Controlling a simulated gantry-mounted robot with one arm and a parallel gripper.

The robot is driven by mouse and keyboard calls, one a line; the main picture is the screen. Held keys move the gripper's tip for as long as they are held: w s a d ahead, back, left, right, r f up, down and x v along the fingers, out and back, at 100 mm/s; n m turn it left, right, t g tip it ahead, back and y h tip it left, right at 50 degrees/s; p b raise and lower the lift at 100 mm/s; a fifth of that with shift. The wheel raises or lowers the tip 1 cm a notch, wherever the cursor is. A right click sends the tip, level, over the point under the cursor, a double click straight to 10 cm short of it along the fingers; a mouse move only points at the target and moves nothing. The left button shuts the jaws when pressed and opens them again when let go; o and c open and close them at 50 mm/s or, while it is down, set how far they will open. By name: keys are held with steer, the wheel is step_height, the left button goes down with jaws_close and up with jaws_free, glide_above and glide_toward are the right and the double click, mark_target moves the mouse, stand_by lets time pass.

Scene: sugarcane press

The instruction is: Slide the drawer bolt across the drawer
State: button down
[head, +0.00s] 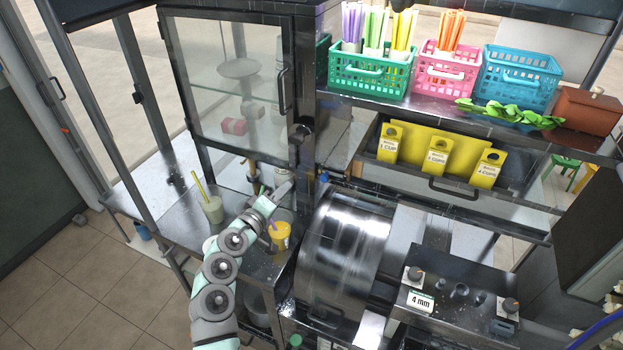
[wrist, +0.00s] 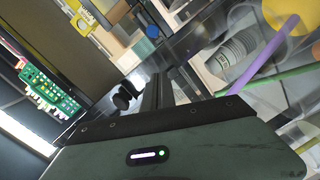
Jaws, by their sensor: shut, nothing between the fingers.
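My gripper (head: 284,189) is at the end of my arm, left of the big steel drum and below the glass-door cabinet. In the wrist view its dark narrow fingers (wrist: 157,92) are together with nothing between them. A drawer front with a dark handle (head: 458,189) shows below the shelf at right, well apart from my gripper. I cannot make out the drawer bolt for certain in either view. A small blue knob (head: 325,177) is just right of my gripper; a blue knob also shows beyond the fingers in the wrist view (wrist: 152,31).
A yellow cup (head: 280,236) with a purple straw stands close to my arm; another cup (head: 212,209) stands farther left. The steel drum (head: 342,245) is to the right. A glass-door cabinet (head: 222,90) is behind. Baskets of straws (head: 372,75) stand on the upper shelf.

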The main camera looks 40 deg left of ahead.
steer(key=x, duration=0.9)
steer(key=shift+w+a+f+b, duration=0.1)
steer(key=shift+w+a+b, duration=0.05)
steer(key=shift+w+b, duration=0.2)
steer(key=shift+w+d+f+p, duration=0.2)
steer(key=shift+w+d+f, duration=0.1)
steer(key=shift+d, duration=0.25)
steer(key=shift+w+d+f+p, duration=0.25)
steer(key=shift+w+d+f, duration=0.05)
steer(key=shift+d, duration=0.25)
steer(key=shift+w+d+f+p, duration=0.2)
steer(key=shift+w+d+f, duration=0.1)
steer(key=shift+d, duration=0.25)
steer(key=shift+w+d+p, duration=0.3)
steer(key=shift+d+p, duration=0.05)
steer(key=shift+d, duration=0.6)
steer(key=shift+w+d+p, duration=0.3)
steer(key=shift+d, duration=0.65)
steer(key=s+a+r, duration=0.1)
steer(key=s+r, duration=0.2)
steer(key=s, duration=0.8)
steer(key=shift+s, duration=0.2)
steer(key=shift+a, duration=0.1)
